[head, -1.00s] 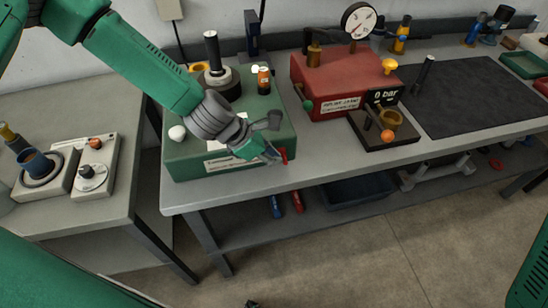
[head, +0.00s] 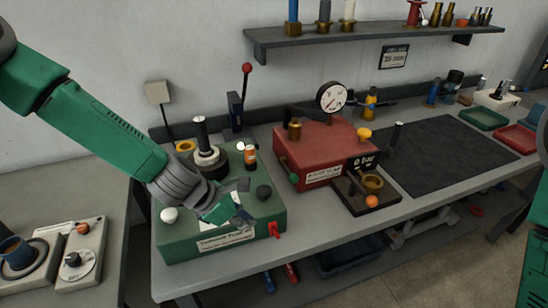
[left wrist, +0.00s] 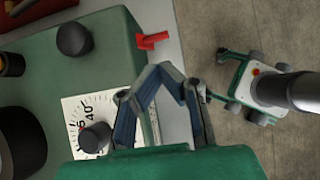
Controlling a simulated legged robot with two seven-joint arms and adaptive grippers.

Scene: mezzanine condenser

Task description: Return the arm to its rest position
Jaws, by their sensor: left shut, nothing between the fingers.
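My left arm (head: 100,125) is green with a grey wrist and reaches in from the left in the head view. Its left gripper (head: 243,207) is over the front part of a green machine box (head: 180,243). The gripper is shut and empty; in the left wrist view its fingertips (left wrist: 163,72) meet above the box's edge. A red lever (head: 274,230) is at the box's front right corner, apart from the fingers; it also shows in the left wrist view (left wrist: 152,40). My right gripper is not in view.
A red box (head: 322,150) with a gauge (head: 331,97) stands right of the green box. A black knob (head: 263,192) is close to the gripper. A black mat (head: 450,155) lies bare farther right. A wall shelf (head: 375,38) holds several items.

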